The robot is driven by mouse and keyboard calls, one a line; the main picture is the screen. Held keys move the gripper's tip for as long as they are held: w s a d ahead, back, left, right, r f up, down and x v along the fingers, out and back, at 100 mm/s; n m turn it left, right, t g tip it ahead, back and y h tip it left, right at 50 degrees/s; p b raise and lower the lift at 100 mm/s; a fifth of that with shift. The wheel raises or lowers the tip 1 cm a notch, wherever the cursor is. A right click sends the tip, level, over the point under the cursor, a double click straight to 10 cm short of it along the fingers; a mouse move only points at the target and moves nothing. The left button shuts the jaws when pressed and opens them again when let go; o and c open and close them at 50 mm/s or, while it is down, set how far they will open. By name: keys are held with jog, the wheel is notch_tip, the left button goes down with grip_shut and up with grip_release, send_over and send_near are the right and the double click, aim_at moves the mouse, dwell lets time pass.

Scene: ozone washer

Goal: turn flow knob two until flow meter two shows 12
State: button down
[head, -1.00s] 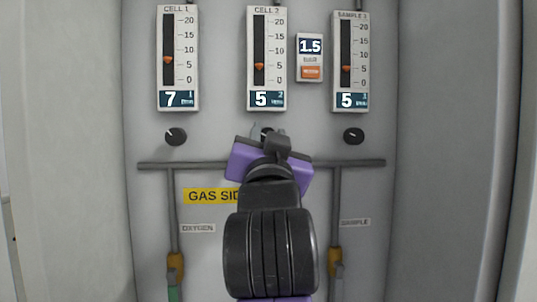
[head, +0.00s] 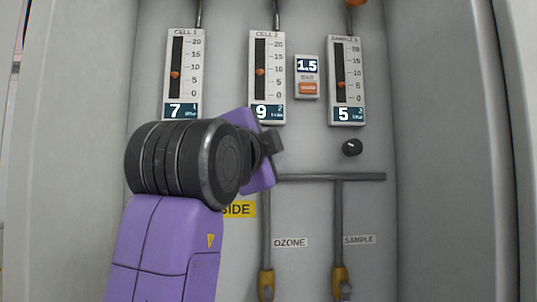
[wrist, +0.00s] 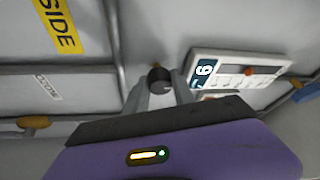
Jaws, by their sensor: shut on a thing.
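Flow meter two, the white CELL 2 gauge (head: 267,75), reads 9 in the head view, with its orange marker near 10. It also shows in the wrist view (wrist: 228,72), turned sideways with the 9 visible. Flow knob two is the black knob (wrist: 159,74) in the wrist view. In the head view my wrist hides it. My gripper (wrist: 158,90) is shut on flow knob two, with one grey finger on each side of it.
The CELL 1 gauge (head: 183,72) reads 7 and the SAMPLE gauge (head: 345,80) reads 5. A 1.5 bar display (head: 307,77) sits between gauges. The sample knob (head: 352,147) is right of my gripper. A horizontal pipe (head: 330,177) runs below. My arm covers the lower left.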

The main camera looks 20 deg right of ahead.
jog(key=m, duration=0.2)
jog(key=m+g, duration=0.1)
jog(key=shift+a+r+m+g, duration=0.1)
jog(key=shift+r+m+g, duration=0.1)
jog(key=shift+m+g, duration=0.15)
jog(key=m+g+y+p, duration=0.1)
jog(key=m+p, duration=0.1)
jog(key=m, duration=0.2)
jog(key=shift+y, duration=0.4)
jog(key=m+y+p, duration=0.1)
jog(key=m, duration=0.2)
jog(key=shift+m+g+y+p, duration=0.3)
jog(key=shift+m+g+p, duration=0.05)
jog(key=shift+p, duration=0.05)
jog(key=shift+f+m+y+p, duration=0.1)
jog(key=shift+m+y+p, duration=0.5)
jog(key=shift+m, duration=0.4)
jog(key=c, duration=1.1)
grip_release()
jog(key=shift+f, duration=0.1)
jog(key=b+v, duration=0.2)
jog(key=v, duration=0.5)
jog(key=shift+s+r, duration=0.2)
jog(key=shift+s, duration=0.15)
